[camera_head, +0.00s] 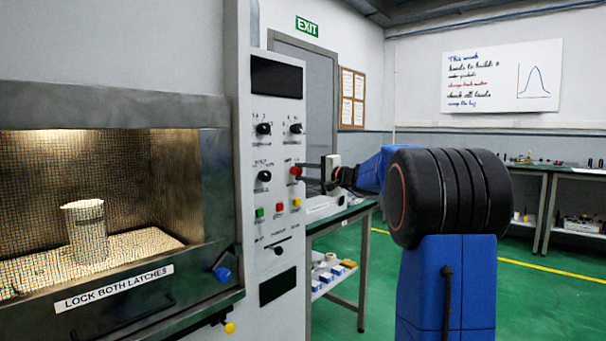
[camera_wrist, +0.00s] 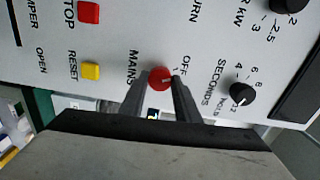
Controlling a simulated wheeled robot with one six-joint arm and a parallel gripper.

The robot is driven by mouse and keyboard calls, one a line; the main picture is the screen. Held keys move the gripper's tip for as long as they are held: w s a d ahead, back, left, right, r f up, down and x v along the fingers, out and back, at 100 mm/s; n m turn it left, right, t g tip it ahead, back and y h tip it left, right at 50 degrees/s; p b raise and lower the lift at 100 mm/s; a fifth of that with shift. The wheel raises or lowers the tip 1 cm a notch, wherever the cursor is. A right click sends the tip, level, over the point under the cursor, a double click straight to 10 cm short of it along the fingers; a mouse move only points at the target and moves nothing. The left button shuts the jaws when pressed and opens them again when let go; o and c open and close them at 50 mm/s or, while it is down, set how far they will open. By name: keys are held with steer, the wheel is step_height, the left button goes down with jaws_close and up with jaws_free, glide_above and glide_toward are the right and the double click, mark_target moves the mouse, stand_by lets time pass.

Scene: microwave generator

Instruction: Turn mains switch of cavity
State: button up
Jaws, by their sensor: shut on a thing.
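The mains switch is a small round red knob (camera_wrist: 160,78) on the pale control panel, beside the printed words MAINS and OFF in the wrist view. In the head view the red knob (camera_head: 296,171) sits on the right side of the panel (camera_head: 243,200), with my gripper (camera_head: 312,172) reaching it from the right. In the wrist view my gripper's two dark fingers (camera_wrist: 160,85) stand on either side of the knob and are shut on it. The exact angle of the knob's pointer is hard to read.
Black knobs (camera_head: 264,176) and green, red and yellow buttons (camera_head: 279,207) sit close by on the panel. The cavity (camera_head: 120,280) with a mesh window and a beaker inside is at the left. A side table (camera_head: 345,215) stands behind my arm.

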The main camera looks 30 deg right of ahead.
steer(key=shift+f+n, duration=0.1)
steer(key=shift+n, duration=0.4)
steer(key=o, duration=1)
steer(key=shift+o, duration=0.2)
steer(key=shift+s, duration=0.15)
steer(key=v, duration=1.7)
steer(key=shift+d, duration=0.1)
